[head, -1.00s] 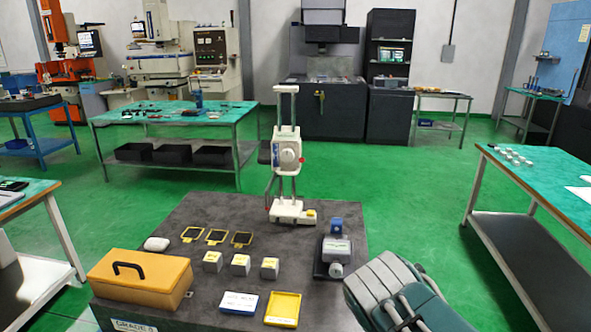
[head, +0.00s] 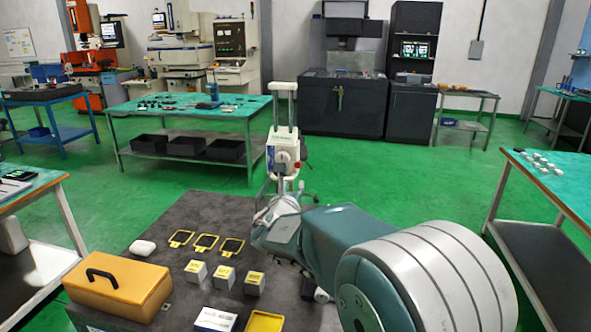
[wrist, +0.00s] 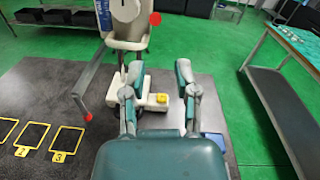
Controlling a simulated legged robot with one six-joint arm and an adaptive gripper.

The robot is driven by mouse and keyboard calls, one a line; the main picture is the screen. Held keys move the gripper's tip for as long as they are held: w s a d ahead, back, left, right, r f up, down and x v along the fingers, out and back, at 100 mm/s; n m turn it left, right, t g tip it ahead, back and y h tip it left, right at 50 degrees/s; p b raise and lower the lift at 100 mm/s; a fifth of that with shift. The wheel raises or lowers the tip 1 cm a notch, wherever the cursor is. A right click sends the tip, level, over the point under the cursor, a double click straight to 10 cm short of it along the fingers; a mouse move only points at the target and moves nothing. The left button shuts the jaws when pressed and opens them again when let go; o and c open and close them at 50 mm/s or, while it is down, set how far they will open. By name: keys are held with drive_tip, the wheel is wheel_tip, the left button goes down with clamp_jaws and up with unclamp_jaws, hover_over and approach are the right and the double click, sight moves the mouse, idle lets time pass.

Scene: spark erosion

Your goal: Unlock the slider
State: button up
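The height gauge (head: 285,112) stands upright on the granite plate, with a white slider (head: 284,145) on twin columns. A red knob (head: 297,167) sits on the slider's right side; it also shows in the wrist view (wrist: 155,19). In the wrist view, a grey arm from the slider ends in a red ball (wrist: 88,117) at lower left. The gauge's base (wrist: 146,97) has a yellow part. My gripper (wrist: 158,72) is open and empty, its fingers below and in front of the slider, with the knob beyond them. My arm partly hides the gauge's lower part in the head view.
A side table (wrist: 285,85) stands to the right.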

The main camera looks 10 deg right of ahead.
sight(299, 165)
drive_tip(key=shift+n, duration=0.3)
drive_tip(key=x, duration=1.1)
drive_tip(key=shift+w+a, duration=0.15)
drive_tip(key=shift+a, duration=0.15)
clamp_jaws()
